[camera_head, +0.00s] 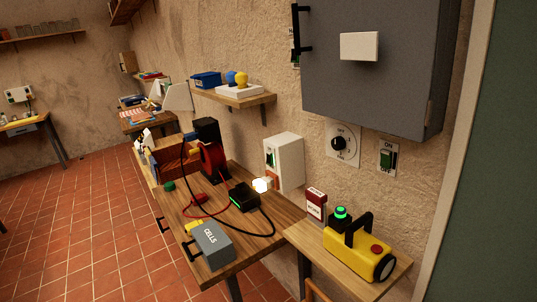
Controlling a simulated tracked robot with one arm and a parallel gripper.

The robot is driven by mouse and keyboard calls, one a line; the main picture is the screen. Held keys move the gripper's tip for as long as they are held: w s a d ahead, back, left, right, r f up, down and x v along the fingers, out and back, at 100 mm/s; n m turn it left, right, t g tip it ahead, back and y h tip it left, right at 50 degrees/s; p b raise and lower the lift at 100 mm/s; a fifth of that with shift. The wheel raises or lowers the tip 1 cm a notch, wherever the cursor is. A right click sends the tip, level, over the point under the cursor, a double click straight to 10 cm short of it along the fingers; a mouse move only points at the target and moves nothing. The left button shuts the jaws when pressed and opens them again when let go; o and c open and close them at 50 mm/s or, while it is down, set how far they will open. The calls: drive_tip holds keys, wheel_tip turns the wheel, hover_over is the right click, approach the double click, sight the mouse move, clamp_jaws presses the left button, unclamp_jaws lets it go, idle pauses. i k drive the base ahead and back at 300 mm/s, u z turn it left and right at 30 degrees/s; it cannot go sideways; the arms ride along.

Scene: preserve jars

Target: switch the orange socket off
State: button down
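I cannot make out a clearly orange socket. A small orange-brown patch (272,179) shows at the foot of a white wall box (285,163), beside a bright white glowing block (262,185); I cannot tell whether it is a socket. The white box has a dark and green switch (270,158) on its left face. A separate wall switch (386,158) with a green rocker sits on a plate marked ON and OFF. My gripper is not in view.
The wooden bench (258,253) holds a grey box marked CELLS (212,245), a black box with a green light (243,197) and cables. A yellow device (352,252) stands on a side table at right. A grey cabinet (385,85) juts from the wall. Tiled floor at left is clear.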

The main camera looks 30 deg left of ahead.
sight(270, 156)
drive_tip(key=u, duration=0.3)
drive_tip(key=i, duration=0.9)
drive_tip(key=u, duration=0.55)
